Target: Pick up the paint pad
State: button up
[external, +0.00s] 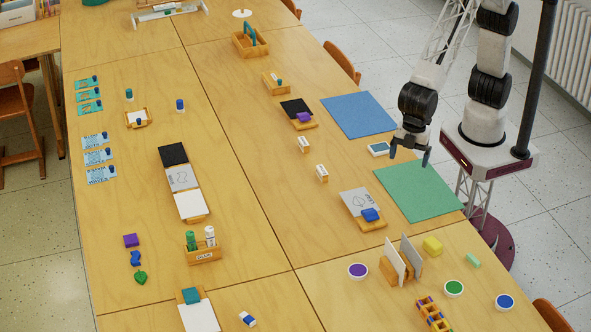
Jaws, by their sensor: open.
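A small flat pad with a white rim and a dark teal face (379,149) lies on the table between the blue sheet and the green sheet. It looks like the paint pad, though round paint dishes also stand on the table. My gripper (409,156) points down with its two fingers apart and nothing seen between them. In the picture it is just right of the teal pad, over the upper edge of the green sheet (421,191). Its exact height above the table is hard to tell.
The blue sheet (358,115) lies beyond the pad. A grey stencil card with a blue block (370,215) lies nearer. Round purple (358,271), green (454,288) and blue (504,301) paint dishes and upright boards (392,259) stand at front right.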

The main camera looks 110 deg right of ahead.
jog(key=a+f+n, duration=0.1)
jog(key=a+f, duration=0.3)
jog(key=a, duration=0.3)
jog(key=a+f+n, duration=0.1)
jog(key=a+f, duration=0.4)
jog(key=a, duration=0.3)
jog(key=n, duration=0.2)
send_over(454, 288)
jog(key=d, duration=0.1)
jog(key=shift+g, duration=0.4)
notch_tip(454, 288, down, 11)
jog(key=shift+r, duration=0.15)
jog(key=shift+a+f, duration=0.1)
jog(key=shift+f, duration=1.15)
jog(key=shift+a+f, duration=0.15)
jog(key=shift+f, duration=1.15)
jog(key=shift+a+f, duration=0.1)
jog(key=shift+f, duration=1.2)
jog(key=shift+c, duration=0.3)
jog(key=c, duration=1)
